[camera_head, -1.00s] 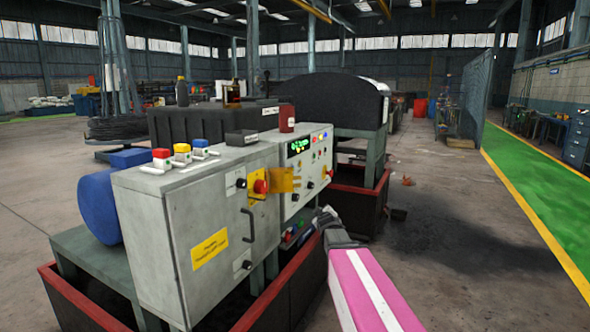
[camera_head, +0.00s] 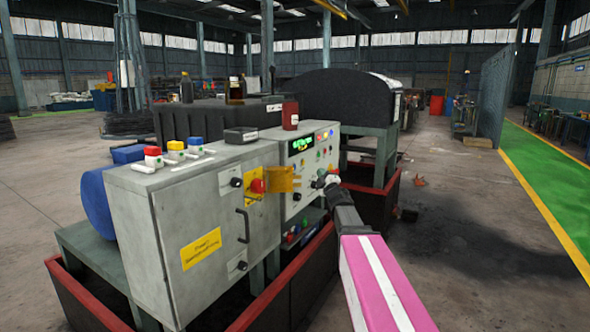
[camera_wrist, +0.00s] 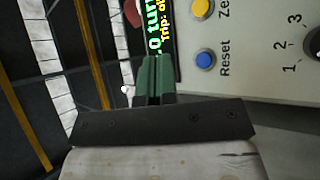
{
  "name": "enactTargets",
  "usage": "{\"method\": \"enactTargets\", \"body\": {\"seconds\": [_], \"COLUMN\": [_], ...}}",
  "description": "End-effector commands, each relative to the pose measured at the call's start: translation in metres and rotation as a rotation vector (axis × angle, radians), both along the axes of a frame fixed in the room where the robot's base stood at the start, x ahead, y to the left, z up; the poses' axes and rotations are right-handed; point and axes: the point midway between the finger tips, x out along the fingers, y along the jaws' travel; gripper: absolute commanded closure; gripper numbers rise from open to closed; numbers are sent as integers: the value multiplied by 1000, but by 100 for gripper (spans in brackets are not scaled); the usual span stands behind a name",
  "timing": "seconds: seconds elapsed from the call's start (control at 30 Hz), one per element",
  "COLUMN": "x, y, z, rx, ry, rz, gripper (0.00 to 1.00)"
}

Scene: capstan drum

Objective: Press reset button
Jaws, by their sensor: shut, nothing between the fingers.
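The blue Reset button (camera_wrist: 205,58) is on the pale control panel (camera_wrist: 255,80) in the wrist view, beside the printed word "Reset". My gripper (camera_wrist: 155,68) is shut and empty, with its green fingertips left of the button and over the edge of the dark display (camera_wrist: 160,30) with green text. The fingertips appear apart from the button; their gap to the panel is hard to judge. In the head view my gripper (camera_head: 325,180) is in front of the lit control panel (camera_head: 297,199). The Reset button is too small to tell there.
A yellow button (camera_wrist: 202,8) and a numbered dial (camera_wrist: 312,42) flank the Reset button. A yellow bracket (camera_head: 280,179) and a red knob (camera_head: 257,186) stick out left of my gripper. A red-rimmed tray (camera_head: 257,306) runs below.

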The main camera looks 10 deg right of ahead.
Motion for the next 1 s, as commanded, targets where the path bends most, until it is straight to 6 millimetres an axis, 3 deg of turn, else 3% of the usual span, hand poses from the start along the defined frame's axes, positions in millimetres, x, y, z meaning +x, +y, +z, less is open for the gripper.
{"method": "enactTargets", "body": {"seconds": [0.23, 0.7, 1.0], "x": [10, 44, 52], "y": [12, 58, 71], "z": [0, 0, 0], "rx": [1, 1, 1], "ry": [0, 0, 2], "rz": [0, 0, 0], "gripper": [100, 100, 100]}}
